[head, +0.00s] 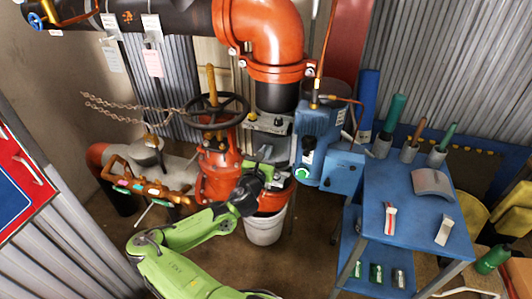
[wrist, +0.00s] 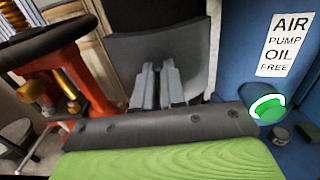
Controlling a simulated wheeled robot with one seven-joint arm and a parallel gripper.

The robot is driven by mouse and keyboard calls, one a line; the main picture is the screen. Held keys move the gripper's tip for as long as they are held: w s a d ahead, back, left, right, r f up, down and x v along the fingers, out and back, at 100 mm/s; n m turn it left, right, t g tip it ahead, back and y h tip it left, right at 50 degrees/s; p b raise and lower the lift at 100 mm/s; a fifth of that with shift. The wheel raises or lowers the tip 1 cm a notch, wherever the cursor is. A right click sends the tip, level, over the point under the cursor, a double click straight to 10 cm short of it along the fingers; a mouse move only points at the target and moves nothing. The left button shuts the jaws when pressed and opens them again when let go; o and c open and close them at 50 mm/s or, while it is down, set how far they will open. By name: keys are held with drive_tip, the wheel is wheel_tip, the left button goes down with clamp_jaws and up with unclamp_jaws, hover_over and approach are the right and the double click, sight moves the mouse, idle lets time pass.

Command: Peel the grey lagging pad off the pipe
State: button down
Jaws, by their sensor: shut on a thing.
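The grey lagging pad (wrist: 192,62) is a dark, curved sheet against the upright pipe, straight ahead in the wrist view. In the head view a grey part of it (head: 276,146) shows below the pipe flange, partly behind my wrist. My gripper (wrist: 157,68) has its two grey fingers close together at the pad's lower middle, shut on it. The pinched part is hidden between the fingers. In the head view my gripper (head: 266,158) is at the pipe, above a white bucket (head: 263,231). The pad still lies along the pipe.
A red valve with a black handwheel (head: 216,111) stands close on the left. A blue air pump (head: 317,140) stands close on the right. A blue trolley (head: 403,220) farther right holds a curved grey piece (head: 432,183), tubes and bottles. Chains (head: 125,110) hang at left.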

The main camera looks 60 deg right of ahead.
drive_tip(key=shift+a+f, duration=0.1)
drive_tip(key=shift+a, duration=0.05)
idle(0.3)
drive_tip(key=s+a+b, duration=0.1)
drive_tip(key=a, duration=0.7)
drive_tip(key=shift+s+a, duration=0.2)
drive_tip(key=shift+a, duration=0.1)
drive_tip(key=shift+w, duration=0.1)
idle(0.6)
